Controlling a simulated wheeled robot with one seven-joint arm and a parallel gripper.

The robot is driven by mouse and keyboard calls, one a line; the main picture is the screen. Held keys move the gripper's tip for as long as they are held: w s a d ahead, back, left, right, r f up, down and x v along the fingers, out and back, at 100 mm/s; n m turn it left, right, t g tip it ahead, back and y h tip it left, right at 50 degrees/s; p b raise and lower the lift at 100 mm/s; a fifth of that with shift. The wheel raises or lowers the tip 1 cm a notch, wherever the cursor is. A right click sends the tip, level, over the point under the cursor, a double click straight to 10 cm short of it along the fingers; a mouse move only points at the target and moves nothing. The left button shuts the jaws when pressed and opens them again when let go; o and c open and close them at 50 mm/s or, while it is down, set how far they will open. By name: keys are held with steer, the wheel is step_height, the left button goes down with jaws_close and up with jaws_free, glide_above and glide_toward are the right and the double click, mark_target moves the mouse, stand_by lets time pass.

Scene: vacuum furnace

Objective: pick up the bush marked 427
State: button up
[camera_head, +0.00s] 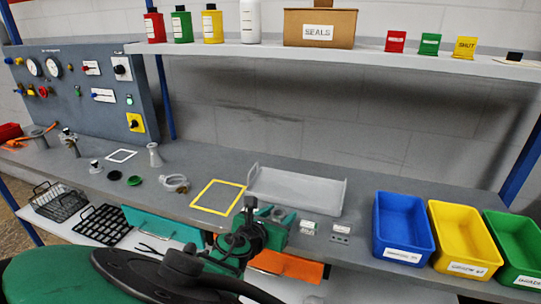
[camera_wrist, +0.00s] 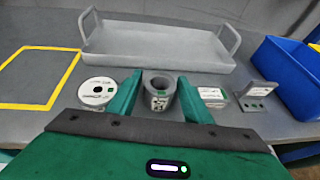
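A grey ring-shaped bush (camera_wrist: 158,90) with a dark bore and a small label stands upright on the bench in the wrist view. Its label is too small to read, so I cannot confirm the number 427. My gripper (camera_wrist: 160,92) is open, with one green finger on each side of the bush. I cannot tell whether either finger touches it. In the head view my gripper (camera_head: 268,216) is low over the bench front, and the arm hides much of what lies there.
A round labelled part (camera_wrist: 97,92) lies left of the fingers; a labelled block (camera_wrist: 212,97) and a bracket (camera_wrist: 258,96) lie right. A grey tray (camera_wrist: 155,42) is behind. A yellow frame (camera_head: 218,196) is left; blue (camera_head: 403,228), yellow and green bins stand right.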

steer(key=c, duration=0.9)
steer(key=shift+a, duration=0.1)
steer(key=shift+r, duration=0.15)
